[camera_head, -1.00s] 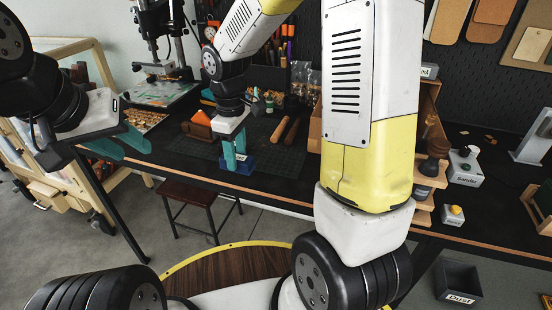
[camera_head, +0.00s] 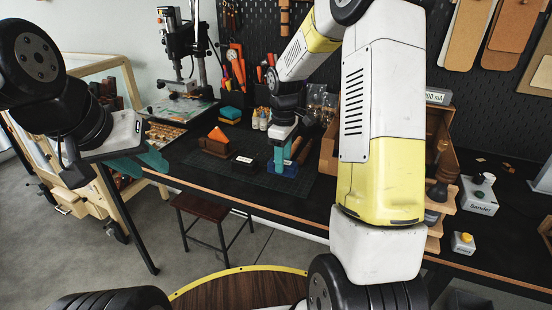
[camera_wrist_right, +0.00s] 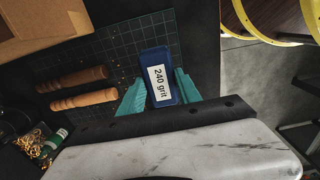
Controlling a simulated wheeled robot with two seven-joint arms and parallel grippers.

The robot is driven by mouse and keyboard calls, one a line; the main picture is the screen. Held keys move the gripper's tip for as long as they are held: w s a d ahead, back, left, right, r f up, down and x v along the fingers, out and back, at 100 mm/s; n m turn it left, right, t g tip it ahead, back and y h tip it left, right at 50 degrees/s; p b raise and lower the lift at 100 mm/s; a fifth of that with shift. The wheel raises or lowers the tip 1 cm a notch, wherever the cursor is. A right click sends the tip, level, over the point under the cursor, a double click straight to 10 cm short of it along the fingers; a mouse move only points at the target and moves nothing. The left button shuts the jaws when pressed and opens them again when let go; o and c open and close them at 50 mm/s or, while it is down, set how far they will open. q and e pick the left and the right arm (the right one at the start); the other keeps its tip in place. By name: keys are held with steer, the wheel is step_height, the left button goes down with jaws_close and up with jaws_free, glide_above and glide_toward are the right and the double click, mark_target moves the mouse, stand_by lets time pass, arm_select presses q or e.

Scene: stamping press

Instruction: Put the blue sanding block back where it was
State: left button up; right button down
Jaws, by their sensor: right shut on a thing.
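The blue sanding block (camera_wrist_right: 160,78), with a white "240 grit" label, lies between the teal fingers of my right gripper (camera_wrist_right: 160,96) in the right wrist view. In the head view my right gripper (camera_head: 283,158) is shut on the block (camera_head: 291,171) over the right part of the dark cutting mat (camera_head: 262,180). I cannot tell whether the block touches the mat. A dark block with a white label (camera_head: 245,163) sits on the mat just left of it. My left gripper (camera_head: 140,163) is open and empty, left of the table's front edge.
Two wooden handles (camera_wrist_right: 80,90) lie close beside the block. An orange wedge piece (camera_head: 217,136) on a brown block stands left on the mat. Small bottles (camera_head: 260,118) stand behind. A wooden shelf unit (camera_head: 440,140) is at the right, a stool (camera_head: 212,207) before the table.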

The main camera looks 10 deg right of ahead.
mark_target(285, 168)
steer(key=shift+w+d, duration=0.3)
steer(key=shift+w+d+f, duration=0.15)
steer(key=shift+f, duration=1.65)
steer(key=shift+f, duration=0.1)
steer(key=c, duration=0.8)
jaws_free()
steer(key=shift+c, duration=0.2)
